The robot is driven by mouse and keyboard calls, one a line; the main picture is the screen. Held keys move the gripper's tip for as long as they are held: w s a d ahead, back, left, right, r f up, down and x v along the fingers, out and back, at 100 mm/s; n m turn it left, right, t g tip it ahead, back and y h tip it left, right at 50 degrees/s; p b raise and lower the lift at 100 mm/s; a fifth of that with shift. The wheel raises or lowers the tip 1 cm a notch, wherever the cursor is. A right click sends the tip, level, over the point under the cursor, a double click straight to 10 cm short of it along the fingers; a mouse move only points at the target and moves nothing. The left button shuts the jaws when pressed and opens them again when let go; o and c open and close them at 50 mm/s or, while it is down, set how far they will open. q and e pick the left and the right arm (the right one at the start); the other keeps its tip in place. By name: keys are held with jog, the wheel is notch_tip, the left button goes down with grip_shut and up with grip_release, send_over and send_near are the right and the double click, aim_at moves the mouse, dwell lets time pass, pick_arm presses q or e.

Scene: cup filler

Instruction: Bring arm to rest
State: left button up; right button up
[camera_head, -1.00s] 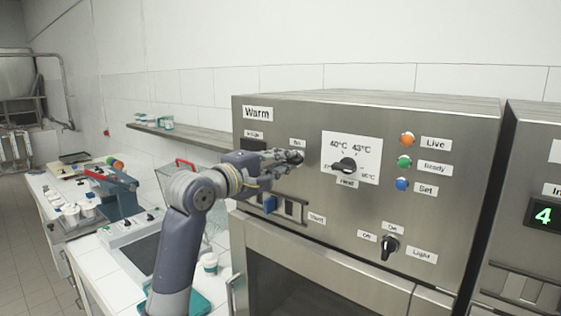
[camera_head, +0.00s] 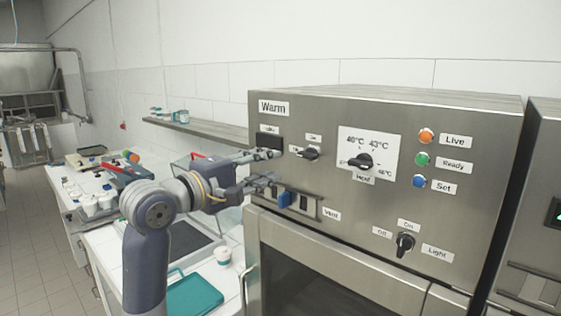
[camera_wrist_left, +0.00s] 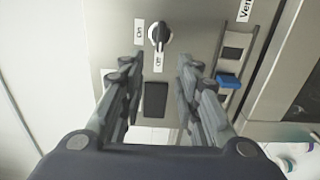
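My left gripper (camera_head: 270,170) is in front of the left part of the steel panel marked Warm (camera_head: 320,115). In the left wrist view its two fingers (camera_wrist_left: 157,75) are spread apart with nothing between them. Beyond the fingers a small black On/Off knob (camera_wrist_left: 160,34) and a dark rectangle (camera_wrist_left: 155,100) show on the panel. The same knob (camera_head: 308,153) shows just right of the gripper in the head view. Whether a fingertip touches the panel I cannot tell. My right gripper is in neither view.
A blue switch (camera_head: 285,200) sits just below the gripper. The Heat dial (camera_head: 362,161) and Light knob (camera_head: 405,243) are farther right. A shelf (camera_head: 195,129) runs behind the arm.

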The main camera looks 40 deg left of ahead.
pick_arm(q)
jog(key=shift+s, duration=0.85)
